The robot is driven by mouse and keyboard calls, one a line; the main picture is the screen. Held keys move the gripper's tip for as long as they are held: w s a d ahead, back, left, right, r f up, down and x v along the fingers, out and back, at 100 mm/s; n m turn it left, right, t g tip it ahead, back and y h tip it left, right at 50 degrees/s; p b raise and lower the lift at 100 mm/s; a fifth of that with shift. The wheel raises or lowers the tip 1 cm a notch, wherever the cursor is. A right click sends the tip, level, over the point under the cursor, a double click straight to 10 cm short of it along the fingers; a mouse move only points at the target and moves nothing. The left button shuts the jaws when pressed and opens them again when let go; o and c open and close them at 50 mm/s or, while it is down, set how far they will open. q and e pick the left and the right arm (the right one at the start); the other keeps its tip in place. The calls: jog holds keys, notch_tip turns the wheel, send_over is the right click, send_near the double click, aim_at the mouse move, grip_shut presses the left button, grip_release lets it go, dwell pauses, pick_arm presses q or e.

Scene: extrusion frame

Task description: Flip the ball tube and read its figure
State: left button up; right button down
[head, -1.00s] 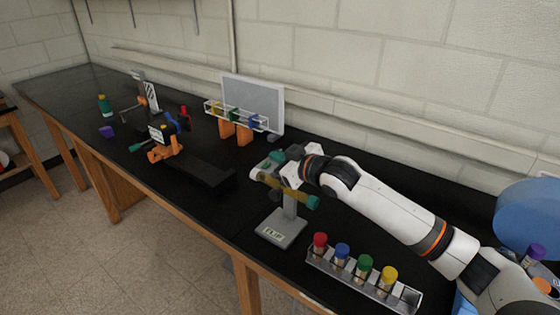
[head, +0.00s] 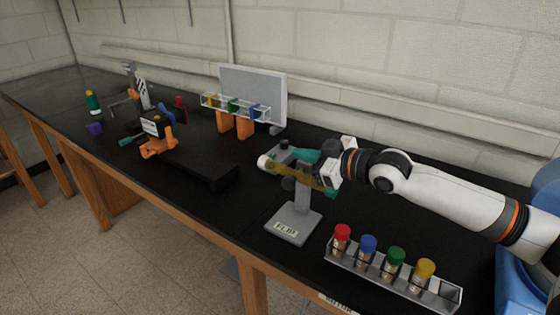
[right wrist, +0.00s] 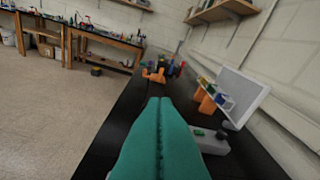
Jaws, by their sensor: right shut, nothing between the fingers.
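The ball tube (head: 303,176) is an amber tube held tilted on a grey stand (head: 290,227), its left end higher and its teal right end lower. The stand's base bears a small label, seemingly "FLIP". No figure on the tube is legible. My right gripper (head: 303,156) has teal fingers and is shut and empty just above and behind the tube's right half; I cannot tell whether it touches the tube. In the right wrist view its shut fingers (right wrist: 158,140) fill the lower middle, and the tube does not show. My left gripper is not in view.
A rack of capped tubes (head: 447,296) stands in front to the right. A grey box with a dark knob (head: 284,146) is behind the stand. A rail device with an orange carriage (head: 158,147) and a clear rack on orange supports (head: 236,122) are left. The black bench's front edge is near the stand.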

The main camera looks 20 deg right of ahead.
jog(key=p, duration=0.2)
send_over(280, 169)
jog(key=a, duration=0.1)
jog(key=f, duration=0.3)
jog(key=d+f, duration=0.1)
jog(key=f, duration=0.1)
jog(key=shift+d+f+p, duration=0.1)
jog(key=shift+p, duration=0.3)
